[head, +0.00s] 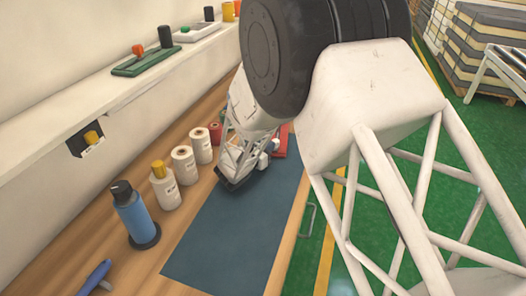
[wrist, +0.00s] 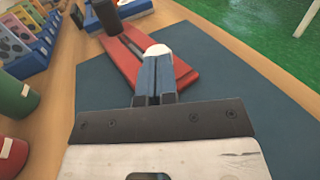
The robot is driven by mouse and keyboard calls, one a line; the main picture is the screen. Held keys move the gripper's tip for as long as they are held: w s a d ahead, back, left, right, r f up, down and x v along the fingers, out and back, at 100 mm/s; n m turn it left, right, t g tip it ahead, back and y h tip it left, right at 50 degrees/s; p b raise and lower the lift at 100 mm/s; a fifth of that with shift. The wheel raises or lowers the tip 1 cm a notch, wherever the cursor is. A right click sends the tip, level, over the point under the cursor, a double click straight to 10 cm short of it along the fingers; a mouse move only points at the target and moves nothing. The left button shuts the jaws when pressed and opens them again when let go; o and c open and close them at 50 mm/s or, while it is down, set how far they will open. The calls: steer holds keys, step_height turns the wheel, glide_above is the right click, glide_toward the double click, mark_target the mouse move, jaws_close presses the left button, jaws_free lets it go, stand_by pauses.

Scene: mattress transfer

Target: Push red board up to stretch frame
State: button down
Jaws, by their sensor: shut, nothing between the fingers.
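The red board (wrist: 184,72) lies on the dark blue mat (wrist: 225,50) in the wrist view, with a dark slot along it. A black upright handle (wrist: 105,17) stands at its far end. In the head view only a piece of the red board (head: 281,142) shows past my arm. My gripper (wrist: 157,62) is shut and empty, its tips over or against the near part of the board; I cannot tell whether they touch. I cannot make out a separate stretch frame.
White spools (head: 183,165) and a blue bottle (head: 133,215) stand left of the mat. Blue bins (wrist: 22,42) and a green cylinder (wrist: 15,98) show at left in the wrist view. The mat's near part is clear. The bench edge and green floor (head: 420,190) lie right.

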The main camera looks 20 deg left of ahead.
steer(key=shift+w+d, duration=0.1)
steer(key=shift+w, duration=0.2)
steer(key=shift+x, duration=1.3)
steer(key=shift+s, duration=0.1)
steer(key=v, duration=1.3)
steer(key=shift+s, duration=0.35)
steer(key=shift+a, duration=0.25)
steer(key=shift+d, duration=0.1)
